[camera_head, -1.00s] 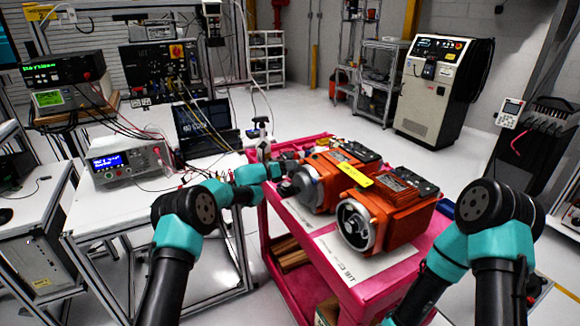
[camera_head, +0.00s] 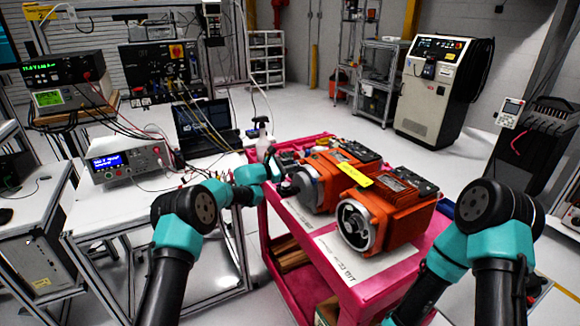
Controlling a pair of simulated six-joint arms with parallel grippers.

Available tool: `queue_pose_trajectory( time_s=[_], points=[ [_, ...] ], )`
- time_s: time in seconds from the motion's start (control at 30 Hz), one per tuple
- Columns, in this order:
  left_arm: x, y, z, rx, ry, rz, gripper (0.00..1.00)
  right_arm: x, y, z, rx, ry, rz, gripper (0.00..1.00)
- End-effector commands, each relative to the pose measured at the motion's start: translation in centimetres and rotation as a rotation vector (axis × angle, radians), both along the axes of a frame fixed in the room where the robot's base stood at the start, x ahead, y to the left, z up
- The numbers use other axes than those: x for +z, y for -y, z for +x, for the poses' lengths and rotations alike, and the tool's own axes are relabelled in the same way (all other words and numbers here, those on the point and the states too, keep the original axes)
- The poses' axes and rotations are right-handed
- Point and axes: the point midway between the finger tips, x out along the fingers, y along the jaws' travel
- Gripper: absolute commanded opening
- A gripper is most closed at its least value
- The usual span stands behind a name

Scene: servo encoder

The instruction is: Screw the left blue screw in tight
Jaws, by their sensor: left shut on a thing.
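Two orange motors stand on the pink cart (camera_head: 262,232): the left motor (camera_head: 325,170) and the right motor (camera_head: 385,213). Each has a round grey metal face turned toward the front left. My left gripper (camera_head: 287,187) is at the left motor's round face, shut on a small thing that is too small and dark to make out. The gripper and wrist cover part of that face. I cannot make out any blue screw. My right arm comes in at the lower right, and its gripper is outside the view.
A white printed sheet (camera_head: 345,262) lies in front of the motors. A spray bottle (camera_head: 262,145) stands behind my left wrist at the cart's far left corner. A bench with a power supply (camera_head: 125,163) is at the left.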

Motion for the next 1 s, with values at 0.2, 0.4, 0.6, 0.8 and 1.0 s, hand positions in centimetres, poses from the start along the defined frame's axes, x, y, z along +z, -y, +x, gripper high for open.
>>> queue_pose_trajectory(
  time_s=[0.2, 0.4, 0.6, 0.8, 1.0],
  points=[
    [-0.07, -0.19, -0.02, 0.001, 0.094, 0.057, 0.0, 0.0, 0.0, 0.0, 0.0, 0.0, 0.0, 0.43],
    [-0.08, -0.17, -0.02, 0.001, 0.132, 0.08, 0.0, 0.0, 0.0, 0.0, 0.0, 0.0, 0.0, 0.43],
    [-0.07, -0.18, -0.02, 0.001, 0.137, 0.082, 0.0, 0.0, 0.0, 0.0, 0.0, 0.0, 0.0, 0.43],
    [-0.08, -0.17, -0.02, 0.001, 0.137, 0.081, 0.0, 0.0, 0.0, 0.0, 0.0, 0.0, 0.0, 0.43],
    [-0.05, -0.09, -0.02, 0.0, 0.136, 0.082, 0.41, 0.0, 0.0, 0.0, 0.0, 0.0, 0.0, 0.43]
  ],
)
